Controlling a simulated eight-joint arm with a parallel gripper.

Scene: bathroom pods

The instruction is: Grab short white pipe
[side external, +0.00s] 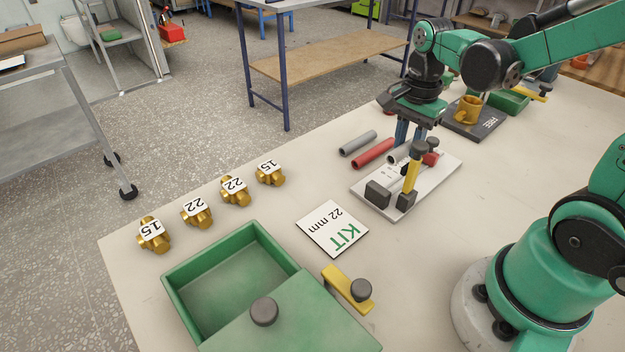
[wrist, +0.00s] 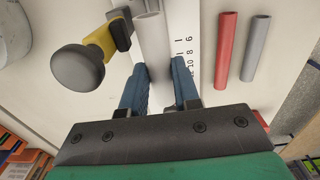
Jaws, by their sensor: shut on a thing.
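The short white pipe (side external: 397,154) lies on the white measuring board (side external: 443,173), beside the yellow clamp piece. In the wrist view the white pipe (wrist: 152,40) runs between my blue fingers, with its hollow end at the top by the clamp. My gripper (side external: 411,134) points down over the board, and its fingers (wrist: 158,70) are shut on the white pipe. Its near part is hidden by my gripper. The pipe looks to be still at board level.
A red pipe (side external: 373,153) and a grey pipe (side external: 358,142) lie left of the board. The yellow clamp (side external: 411,178) with dark blocks stands on the board, close to my fingers. A KIT card (side external: 331,227), brass fittings (side external: 235,192) and a green box (side external: 183,290) are nearer the camera.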

